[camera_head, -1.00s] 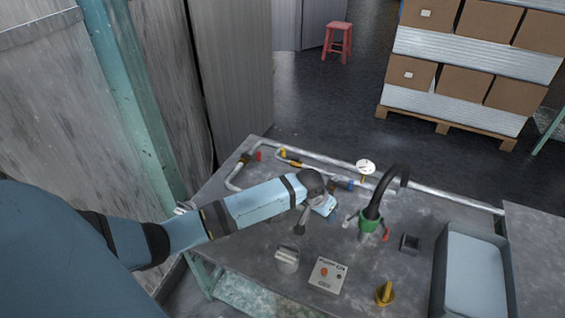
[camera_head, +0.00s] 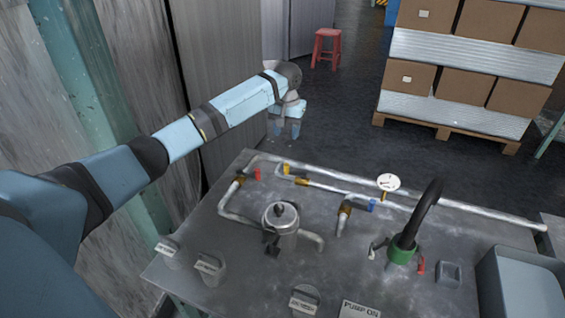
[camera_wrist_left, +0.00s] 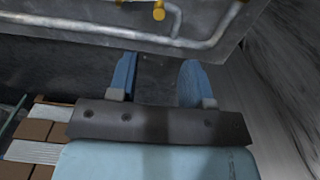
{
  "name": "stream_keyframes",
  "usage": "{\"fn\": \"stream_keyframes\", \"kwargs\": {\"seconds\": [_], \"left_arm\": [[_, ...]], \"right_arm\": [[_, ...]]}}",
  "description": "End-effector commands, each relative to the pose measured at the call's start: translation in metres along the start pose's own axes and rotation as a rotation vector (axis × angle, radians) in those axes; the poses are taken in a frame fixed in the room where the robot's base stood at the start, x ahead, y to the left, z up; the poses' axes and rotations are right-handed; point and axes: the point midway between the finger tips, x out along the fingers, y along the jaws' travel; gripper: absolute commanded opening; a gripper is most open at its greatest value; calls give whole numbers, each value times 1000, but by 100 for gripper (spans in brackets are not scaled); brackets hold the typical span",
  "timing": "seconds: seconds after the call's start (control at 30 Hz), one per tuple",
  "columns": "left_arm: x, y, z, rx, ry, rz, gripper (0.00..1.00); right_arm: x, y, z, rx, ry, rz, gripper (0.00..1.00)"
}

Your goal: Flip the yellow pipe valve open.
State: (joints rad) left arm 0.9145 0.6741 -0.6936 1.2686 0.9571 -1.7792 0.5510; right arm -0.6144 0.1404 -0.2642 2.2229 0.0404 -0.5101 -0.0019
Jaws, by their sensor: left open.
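The yellow valve handle (camera_head: 286,169) stands up small on the pipework near the table's far left edge, close to a brass fitting (camera_head: 301,182). My left gripper (camera_head: 284,127) hangs open and empty, fingers down, beyond and above the table's far edge, apart from the valve. In the left wrist view, the two blue fingers (camera_wrist_left: 156,82) are spread with nothing between them. A yellow part (camera_wrist_left: 159,10) on the pipe shows at that view's top edge; I cannot tell whether it is the handle. My right gripper is not in view.
A red handle (camera_head: 257,174) and a blue handle (camera_head: 372,205) sit on the same pipes. A white gauge (camera_head: 388,182) rises from the back pipe. A metal pot-like part (camera_head: 281,217), a black hose (camera_head: 425,215) and a grey tub (camera_head: 522,285) stand on the table.

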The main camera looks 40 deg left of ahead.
Motion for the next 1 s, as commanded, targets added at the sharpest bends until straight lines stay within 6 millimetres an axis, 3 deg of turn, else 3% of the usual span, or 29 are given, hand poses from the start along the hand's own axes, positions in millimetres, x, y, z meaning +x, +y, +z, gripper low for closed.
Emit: {"fn": "stream_keyframes", "kwargs": {"seconds": [0.17,0.5,0.6,0.8,1.0], "left_arm": [[19,0,1,0,-4,-2,45],[91,-1,1,-1,-3,-2,45],[109,-1,1,0,-2,-2,45],[132,0,0,1,0,-1,45],[138,0,0,1,0,-1,45]], "right_arm": [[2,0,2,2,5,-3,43],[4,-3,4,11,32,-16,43],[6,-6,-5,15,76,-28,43],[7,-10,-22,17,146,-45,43],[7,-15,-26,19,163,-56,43]]}}
